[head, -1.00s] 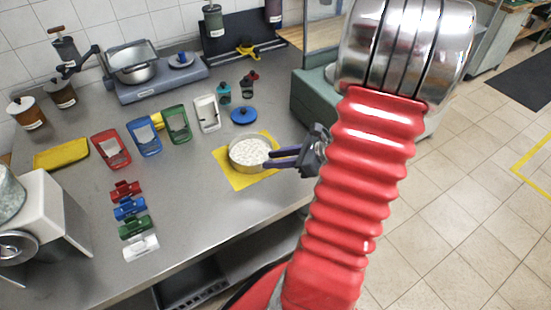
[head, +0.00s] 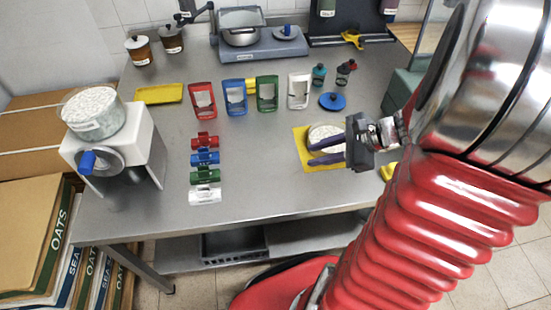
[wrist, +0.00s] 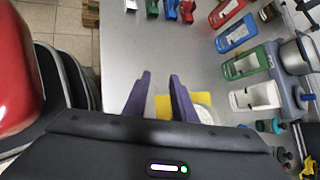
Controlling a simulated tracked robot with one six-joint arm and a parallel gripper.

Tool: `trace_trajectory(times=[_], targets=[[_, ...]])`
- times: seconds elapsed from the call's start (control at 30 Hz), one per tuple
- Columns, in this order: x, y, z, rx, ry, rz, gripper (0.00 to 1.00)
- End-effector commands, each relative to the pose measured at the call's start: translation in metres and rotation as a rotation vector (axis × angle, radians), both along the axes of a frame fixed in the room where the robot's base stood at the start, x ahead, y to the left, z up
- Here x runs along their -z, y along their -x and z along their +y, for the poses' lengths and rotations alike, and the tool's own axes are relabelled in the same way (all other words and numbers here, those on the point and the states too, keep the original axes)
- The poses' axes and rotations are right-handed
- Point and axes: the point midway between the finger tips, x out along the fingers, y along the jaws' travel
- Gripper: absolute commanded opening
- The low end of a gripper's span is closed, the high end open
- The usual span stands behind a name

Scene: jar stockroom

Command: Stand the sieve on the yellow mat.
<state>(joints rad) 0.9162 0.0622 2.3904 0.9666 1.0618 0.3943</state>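The sieve (head: 325,132), round with a pale rim and a white inside, stands on the yellow mat (head: 301,148) at the right of the steel bench. It also shows in part in the wrist view (wrist: 204,114), beside the right finger. My gripper (head: 312,153) is open, its two purple fingers apart, and they cover the near part of the sieve in the head view. In the wrist view my gripper (wrist: 160,80) has bare mat and bench between its fingers, with the sieve outside them.
A blue lid (head: 332,101) and two small bottles stand behind the mat. Red, blue, green and white holders stand at the middle back, with several coloured clips (head: 205,159) in front. A white machine with a hopper (head: 92,112) is at the left. The front middle of the bench is clear.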

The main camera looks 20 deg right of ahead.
Motion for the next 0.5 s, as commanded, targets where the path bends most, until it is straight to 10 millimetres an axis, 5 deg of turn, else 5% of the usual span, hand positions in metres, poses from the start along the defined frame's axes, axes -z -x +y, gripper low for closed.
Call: trace_trajectory(times=[0.5], targets=[[-0.035, 0.021, 0.084, -0.589, 0.421, -0.079, 0.24]])
